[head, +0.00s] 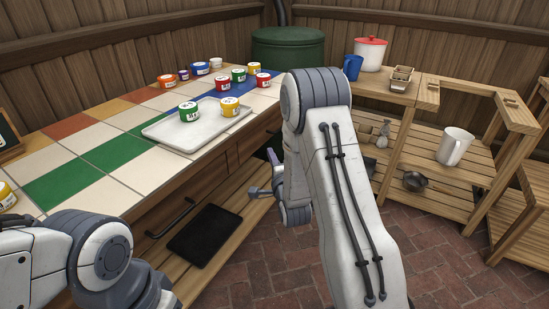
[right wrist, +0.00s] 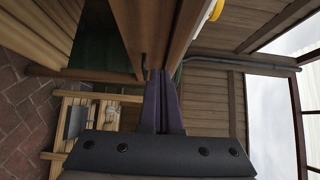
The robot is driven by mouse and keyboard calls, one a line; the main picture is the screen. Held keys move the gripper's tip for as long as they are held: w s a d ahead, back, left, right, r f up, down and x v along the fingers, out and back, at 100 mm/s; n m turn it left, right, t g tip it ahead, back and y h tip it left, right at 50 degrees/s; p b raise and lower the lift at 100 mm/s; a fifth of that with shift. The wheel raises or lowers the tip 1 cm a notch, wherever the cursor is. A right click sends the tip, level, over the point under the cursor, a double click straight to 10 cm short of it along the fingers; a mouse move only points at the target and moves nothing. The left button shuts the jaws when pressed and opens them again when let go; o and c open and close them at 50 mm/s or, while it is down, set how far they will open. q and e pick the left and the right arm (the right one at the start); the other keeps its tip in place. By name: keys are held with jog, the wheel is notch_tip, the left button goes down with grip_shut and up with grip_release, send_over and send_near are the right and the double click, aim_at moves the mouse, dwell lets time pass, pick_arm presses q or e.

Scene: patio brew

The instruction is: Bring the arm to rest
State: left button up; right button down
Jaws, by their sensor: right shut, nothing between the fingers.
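My right arm (head: 345,200) rises through the middle of the head view, bent at its elbow. My right gripper (head: 272,157) shows only in part beside the counter front, partly hidden by the arm. In the right wrist view its two dark purple fingers (right wrist: 159,72) lie together, shut with nothing between them. A wooden edge is close beyond the fingertips in that view; I cannot tell whether they touch it. Part of my left arm (head: 95,255) shows at the lower left, and its gripper is out of view.
The tiled counter holds a white tray (head: 160,130) with a green jar (head: 188,112) and a yellow jar (head: 229,106). Several other jars stand behind it. A wooden shelf unit (head: 435,170) at the right holds a white mug (head: 454,147) and a blue mug (head: 352,67). The brick floor (head: 440,260) is clear.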

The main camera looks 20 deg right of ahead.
jog(key=s+a+n+g+y, duration=0.3)
jog(key=s+a+n+g, duration=0.3)
jog(key=a, duration=0.5)
jog(key=s+a+n+g+y, duration=0.3)
jog(key=s+a+n, duration=0.2)
jog(key=a+n, duration=0.4)
jog(key=s+a+r+n+g+h, duration=0.15)
jog(key=s+n+g, duration=0.35)
jog(key=s, duration=0.8)
jog(key=s+a+r+n+g, duration=0.15)
jog(key=s+n+g, duration=0.4)
jog(key=s, duration=0.85)
notch_tip(320, 180, up, 30)
jog(key=n+t+p, duration=0.1)
jog(key=n+p, duration=0.1)
jog(key=p, duration=2.8)
jog(key=shift+a+f+t, duration=0.25)
jog(key=shift+a+t, duration=0.05)
jog(key=shift+t, duration=0.05)
jog(key=shift+w, duration=0.1)
